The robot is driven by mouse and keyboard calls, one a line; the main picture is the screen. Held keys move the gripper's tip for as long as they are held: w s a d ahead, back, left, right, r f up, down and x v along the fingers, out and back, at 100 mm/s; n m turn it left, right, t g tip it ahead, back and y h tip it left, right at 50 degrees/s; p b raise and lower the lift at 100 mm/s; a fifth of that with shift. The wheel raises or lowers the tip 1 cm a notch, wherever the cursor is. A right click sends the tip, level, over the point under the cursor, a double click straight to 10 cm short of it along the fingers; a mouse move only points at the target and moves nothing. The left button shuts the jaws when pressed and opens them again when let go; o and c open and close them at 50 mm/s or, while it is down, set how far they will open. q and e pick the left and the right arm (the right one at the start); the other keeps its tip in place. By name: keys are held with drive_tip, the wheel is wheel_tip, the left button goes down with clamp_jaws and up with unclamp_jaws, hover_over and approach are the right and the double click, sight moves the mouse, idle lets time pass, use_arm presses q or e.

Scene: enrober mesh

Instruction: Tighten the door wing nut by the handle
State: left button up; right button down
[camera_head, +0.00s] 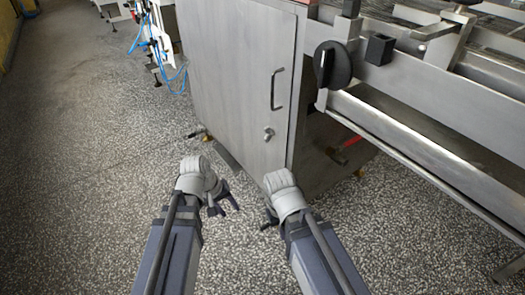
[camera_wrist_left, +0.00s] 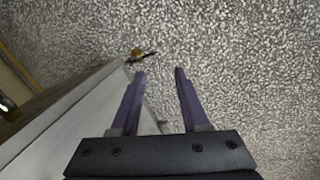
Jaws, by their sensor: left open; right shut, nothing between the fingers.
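The metal cabinet door (camera_head: 238,80) stands closed in the head view. Its bar handle (camera_head: 278,88) is upright near the right edge. The small wing nut (camera_head: 268,134) sits on the door just below the handle. My left gripper (camera_head: 222,206) is open and empty, low in front of the door and apart from the wing nut. In the left wrist view my left gripper (camera_wrist_left: 160,72) spreads over the speckled floor, with the cabinet at its left. My right gripper (camera_head: 268,221) is shut and empty, below the wing nut near the door's lower edge; its fingers are partly hidden.
A steel machine frame with a black knob (camera_head: 332,65) and long rails (camera_head: 430,150) stands right of the door. A red-handled part (camera_head: 350,142) is under it. A small brass fitting (camera_wrist_left: 138,53) lies low by the cabinet. The floor (camera_head: 80,170) at left is clear.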

use_arm(q)
wheel_tip(320, 180, down, 2)
drive_tip(key=w+d+n+t+h+b, duration=0.1)
drive_tip(key=w+d+n+h+b, duration=0.1)
drive_tip(key=n, duration=0.1)
drive_tip(key=n+t+h, duration=0.8)
drive_tip(key=n+h, duration=0.2)
drive_tip(key=n, duration=0.9)
approach(269, 134)
wheel_tip(269, 134, up, 3)
drive_tip(key=x, duration=0.7)
drive_tip(key=shift+w+d+f, duration=0.2)
drive_tip(key=shift+w+f, duration=0.1)
drive_tip(key=shift+w, duration=0.15)
use_arm(e)
wheel_tip(269, 134, down, 5)
drive_tip(key=shift+r, duration=0.2)
use_arm(q)
clamp_jaws()
